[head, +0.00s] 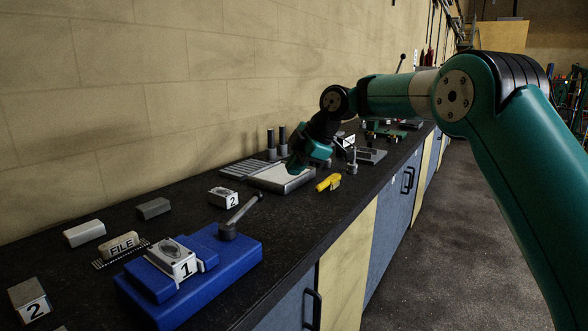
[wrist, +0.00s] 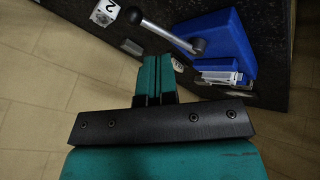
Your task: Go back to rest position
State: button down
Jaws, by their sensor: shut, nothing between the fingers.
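My gripper (head: 296,164) is shut and empty in the head view, low over a pale flat plate (head: 278,181) on the dark workbench; I cannot tell whether it touches the plate. The arm reaches in from the right, bent at the elbow. In the wrist view the green fingers of my gripper (wrist: 153,72) are together with nothing between them. A blue vise (head: 226,257) with a grey lever (head: 243,215) stands nearer on the bench and holds a block marked 1 (head: 178,261). The vise also shows at the upper right of the wrist view (wrist: 224,38).
Blocks marked 2 stand behind the vise (head: 223,197) and at the near left (head: 30,301). A yellow tool (head: 329,183) lies near the bench edge. Floor (head: 430,240) right of the bench is clear.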

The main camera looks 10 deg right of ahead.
jog(key=s+a+m+g+h, duration=0.2)
jog(key=s+m, duration=0.8)
jog(key=s, duration=2)
jog(key=s+d+f+m+g, duration=0.1)
jog(key=s+d+f+m, duration=0.1)
jog(key=s, duration=1)
notch_tip(320, 180, down, 2)
jog(key=shift+s+m+g, duration=0.3)
jog(key=shift+m+g, duration=0.1)
jog(key=shift+m, duration=0.3)
